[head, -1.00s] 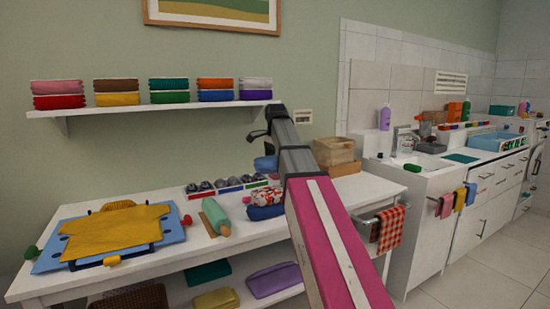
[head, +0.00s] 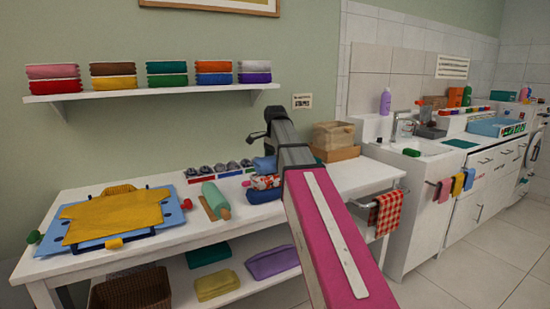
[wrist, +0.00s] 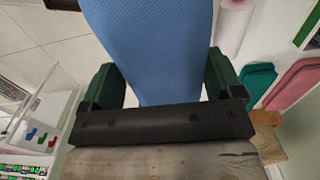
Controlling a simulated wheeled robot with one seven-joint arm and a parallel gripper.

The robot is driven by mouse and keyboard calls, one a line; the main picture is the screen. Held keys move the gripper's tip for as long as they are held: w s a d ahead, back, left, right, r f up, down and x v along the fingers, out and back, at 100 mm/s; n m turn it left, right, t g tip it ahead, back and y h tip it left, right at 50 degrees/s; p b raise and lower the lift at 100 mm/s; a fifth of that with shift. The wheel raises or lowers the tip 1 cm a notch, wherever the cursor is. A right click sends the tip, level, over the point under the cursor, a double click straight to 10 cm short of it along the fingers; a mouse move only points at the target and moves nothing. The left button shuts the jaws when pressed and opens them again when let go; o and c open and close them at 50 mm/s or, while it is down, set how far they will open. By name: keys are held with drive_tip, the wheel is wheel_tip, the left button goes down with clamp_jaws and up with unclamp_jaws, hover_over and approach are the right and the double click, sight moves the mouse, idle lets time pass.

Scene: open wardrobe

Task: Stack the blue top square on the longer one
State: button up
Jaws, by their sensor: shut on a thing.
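A light blue folded cloth (head: 264,164) is held by my gripper (wrist: 163,80) and fills the middle of the wrist view (wrist: 150,45) between two green fingers. In the head view it is just above a pile on the white worktable. The pile has a red patterned cloth (head: 265,182) over a darker blue folded cloth (head: 264,197). I cannot tell whether the held cloth touches the pile. My arm hides the right side of the pile. Which piece is the longer one is not clear.
A yellow cloth (head: 115,215) covers a blue board. A wooden box (head: 333,137) stands right. Folded cloths fill the wall shelf (head: 150,94).

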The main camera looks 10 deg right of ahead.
drive_tip(key=shift+f, duration=0.35)
idle(0.5)
drive_tip(key=o, duration=0.5)
idle(0.3)
drive_tip(key=shift+r, duration=4.5)
